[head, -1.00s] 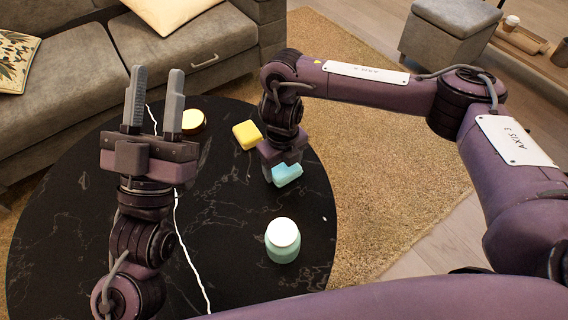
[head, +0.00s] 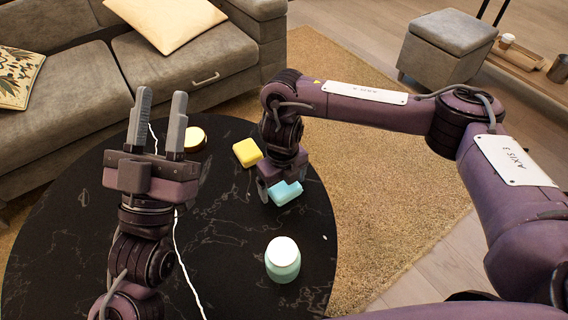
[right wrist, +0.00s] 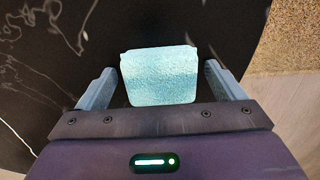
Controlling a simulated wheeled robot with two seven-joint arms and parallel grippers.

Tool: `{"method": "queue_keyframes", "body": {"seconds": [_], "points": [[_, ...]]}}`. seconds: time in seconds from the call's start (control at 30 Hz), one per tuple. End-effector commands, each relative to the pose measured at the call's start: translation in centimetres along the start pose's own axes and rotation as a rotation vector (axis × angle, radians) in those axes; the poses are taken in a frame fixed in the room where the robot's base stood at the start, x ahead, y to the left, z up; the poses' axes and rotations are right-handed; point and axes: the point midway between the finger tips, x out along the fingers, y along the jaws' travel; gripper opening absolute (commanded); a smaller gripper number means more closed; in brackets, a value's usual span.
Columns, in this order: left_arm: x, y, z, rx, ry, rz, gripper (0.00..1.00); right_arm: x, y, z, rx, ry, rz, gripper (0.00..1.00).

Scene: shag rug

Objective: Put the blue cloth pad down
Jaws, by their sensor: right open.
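The light blue cloth pad (head: 286,193) lies on the black round table (head: 225,220), below my right gripper (head: 281,191). In the right wrist view the blue pad (right wrist: 158,76) sits between the two spread fingers of my right gripper (right wrist: 158,88), with a gap on each side. The right gripper is open. My left gripper (head: 160,112) is raised in front of the table's left part, its two fingers pointing up and apart, with nothing between them.
A yellow block-like pad (head: 247,152) lies just behind the blue pad. A grey sofa (head: 190,70) borders the table's far side.

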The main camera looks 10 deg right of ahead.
Motion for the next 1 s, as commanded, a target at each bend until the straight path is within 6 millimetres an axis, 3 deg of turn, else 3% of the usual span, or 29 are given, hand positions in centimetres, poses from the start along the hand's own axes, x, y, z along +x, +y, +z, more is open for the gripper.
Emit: {"method": "queue_keyframes", "body": {"seconds": [0.03, 0.27, 0.47, 0.7, 1.0], "points": [[-0.1, -0.4, 1.5, -0.001, -0.054, -0.007, 0.36, -0.4, 0.0, 0.0, 0.000, -0.001, 0.000, 0.89], [-1.7, -0.3, 6.7, -0.012, -0.314, -0.012, 0.36, -2.0, 0.0, 0.0, -0.001, -0.002, -0.001, 0.89], [-4.3, 0.0, 11.0, -0.024, -0.546, -0.013, 0.36, -3.4, -0.1, 0.0, 0.000, -0.001, -0.001, 0.89], [-8.6, 0.5, 15.2, -0.039, -0.820, -0.011, 0.36, -5.2, 0.0, 0.0, -0.001, -0.001, 0.000, 0.89], [-15.1, 1.3, 18.8, -0.060, -1.151, -0.002, 0.36, -7.3, 0.0, 0.1, -0.001, -0.002, -0.001, 0.89]]}}
